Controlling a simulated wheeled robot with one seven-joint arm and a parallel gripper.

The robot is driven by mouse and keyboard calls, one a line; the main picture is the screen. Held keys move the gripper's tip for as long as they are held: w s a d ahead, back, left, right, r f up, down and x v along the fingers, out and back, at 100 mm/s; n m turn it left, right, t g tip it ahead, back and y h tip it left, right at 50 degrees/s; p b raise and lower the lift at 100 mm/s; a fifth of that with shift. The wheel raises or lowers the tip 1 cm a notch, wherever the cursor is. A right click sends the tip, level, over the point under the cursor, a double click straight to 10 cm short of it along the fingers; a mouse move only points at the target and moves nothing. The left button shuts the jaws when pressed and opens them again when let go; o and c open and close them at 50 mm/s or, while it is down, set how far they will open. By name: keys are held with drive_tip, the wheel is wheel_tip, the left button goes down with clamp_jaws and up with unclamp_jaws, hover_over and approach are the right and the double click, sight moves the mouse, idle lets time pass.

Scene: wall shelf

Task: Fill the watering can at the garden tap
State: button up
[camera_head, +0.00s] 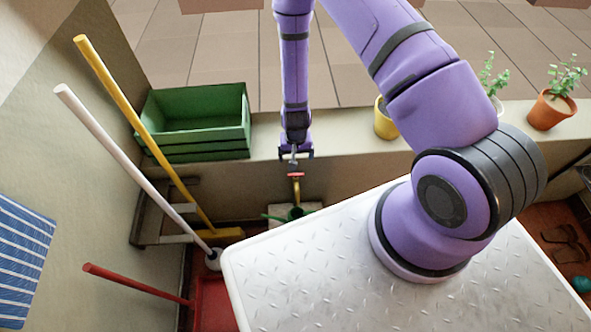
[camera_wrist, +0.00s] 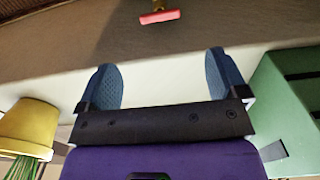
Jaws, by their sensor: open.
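The garden tap (camera_head: 297,187) is brass-coloured with a red handle (camera_head: 296,175), on the near face of the low wall. The handle also shows in the wrist view (camera_wrist: 160,17), beyond the fingertips. A green watering can (camera_head: 294,213) stands below the tap, with its spout to the left; my arm and the tap partly cover the view of it. My gripper (camera_head: 295,157) is above the tap at the wall's top edge. In the wrist view its two blue finger pads (camera_wrist: 160,62) are wide apart with nothing between them.
A green crate (camera_head: 197,146) stands on the wall left of my gripper. A yellow pot (camera_head: 384,122) and a terracotta pot (camera_head: 549,110) stand to the right. A yellow pole (camera_head: 140,130), a white pole (camera_head: 120,155) and a red-handled tool (camera_head: 135,284) lean at the left.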

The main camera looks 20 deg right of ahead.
sight(296, 174)
wheel_tip(296, 174, down, 11)
drive_tip(key=shift+r, duration=0.1)
idle(0.5)
